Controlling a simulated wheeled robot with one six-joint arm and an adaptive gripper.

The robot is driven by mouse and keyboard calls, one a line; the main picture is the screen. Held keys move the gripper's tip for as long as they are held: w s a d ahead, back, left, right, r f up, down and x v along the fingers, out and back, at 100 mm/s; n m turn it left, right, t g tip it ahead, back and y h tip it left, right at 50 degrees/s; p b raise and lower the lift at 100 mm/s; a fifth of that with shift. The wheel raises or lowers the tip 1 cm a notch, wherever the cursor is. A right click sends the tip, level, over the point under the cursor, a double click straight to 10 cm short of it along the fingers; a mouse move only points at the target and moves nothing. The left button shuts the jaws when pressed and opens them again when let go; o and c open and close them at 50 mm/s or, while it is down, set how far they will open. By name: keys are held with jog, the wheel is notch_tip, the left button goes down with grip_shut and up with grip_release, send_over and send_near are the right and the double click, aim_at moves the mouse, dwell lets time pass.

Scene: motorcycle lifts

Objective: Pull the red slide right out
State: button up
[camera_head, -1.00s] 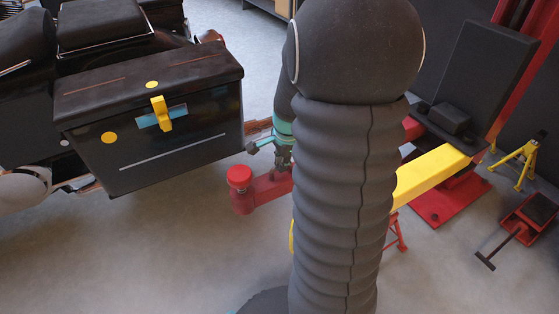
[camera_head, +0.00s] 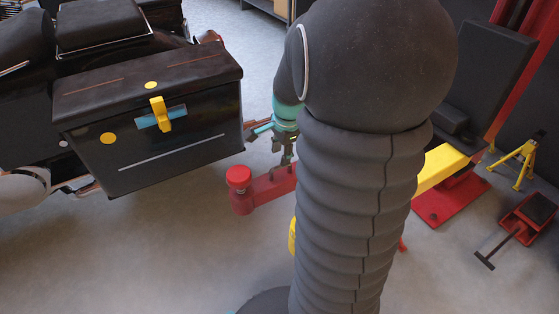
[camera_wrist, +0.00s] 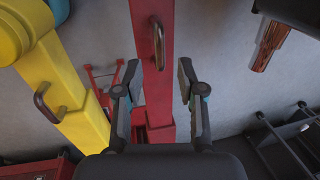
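The red slide (camera_head: 268,190) is a red beam with a round red pad at its left end in the head view. In the wrist view the red slide (camera_wrist: 152,95) runs up the middle and carries a curved metal handle (camera_wrist: 158,42). My gripper (camera_wrist: 158,72) is open and empty, one finger showing on each side of the slide. The handle appears beyond the fingertips, between their lines. In the head view my gripper (camera_head: 284,152) is small, above the slide; contact cannot be told. My dark arm hides the slide's right part.
A yellow beam (camera_head: 440,165) extends to the right; it shows with its own handle in the wrist view (camera_wrist: 75,120). A motorcycle with a black case (camera_head: 170,135) stands left. A red jack (camera_head: 525,220) and yellow stand (camera_head: 520,165) are right. Floor at lower left is clear.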

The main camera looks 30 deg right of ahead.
notch_tip(320, 180, up, 7)
jog(key=s, duration=0.1)
jog(key=shift+s, duration=0.2)
jog(key=shift+a+f, duration=0.1)
jog(key=shift+f, duration=0.05)
dwell(0.4)
